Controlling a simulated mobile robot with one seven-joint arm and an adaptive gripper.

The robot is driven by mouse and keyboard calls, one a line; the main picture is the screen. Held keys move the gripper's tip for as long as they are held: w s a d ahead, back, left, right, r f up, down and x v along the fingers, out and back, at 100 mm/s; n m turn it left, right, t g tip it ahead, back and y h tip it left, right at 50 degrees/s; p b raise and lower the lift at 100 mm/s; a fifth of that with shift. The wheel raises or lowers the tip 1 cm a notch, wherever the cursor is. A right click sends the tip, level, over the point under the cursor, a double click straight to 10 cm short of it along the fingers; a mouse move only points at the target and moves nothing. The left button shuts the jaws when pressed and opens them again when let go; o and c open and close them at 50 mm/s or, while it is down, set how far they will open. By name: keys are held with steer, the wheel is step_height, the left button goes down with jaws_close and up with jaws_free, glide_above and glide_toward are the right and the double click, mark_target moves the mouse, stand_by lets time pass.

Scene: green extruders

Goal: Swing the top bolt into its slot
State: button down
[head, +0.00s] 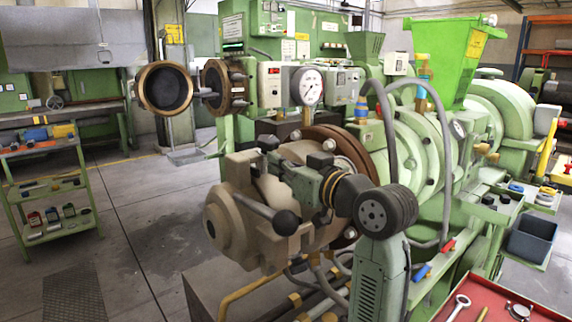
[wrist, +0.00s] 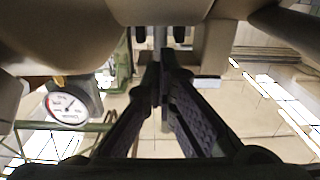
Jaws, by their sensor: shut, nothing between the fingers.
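The beige die head (head: 237,195) with bolts around it sits against the brown flange (head: 335,150) of the green extruder (head: 405,150). My arm reaches in front of it, and my gripper's fingertips are hard to make out there. In the wrist view my gripper (wrist: 161,78) is shut and empty, its dark fingers meeting at the tips. Just beyond the tips a thin grey rod (wrist: 160,38), which looks like the top bolt, stands between two dark knobs and beige parts. I cannot tell whether the tips touch it or whether it sits in its slot.
A lever with a black ball (head: 286,222) juts from the die head. A round dial gauge (head: 308,87) stands behind; a gauge also shows in the wrist view (wrist: 70,106). A red tray (head: 490,303) with tools lies at front right.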

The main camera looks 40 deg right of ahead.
steer(key=shift+w+r, duration=0.15)
steer(key=shift+w, duration=0.45)
steer(key=shift+s, duration=0.1)
steer(key=s, duration=1.2)
steer(key=shift+s+d+b, duration=0.3)
steer(key=shift+s+d, duration=0.1)
steer(key=shift+d, duration=0.05)
stand_by(0.6)
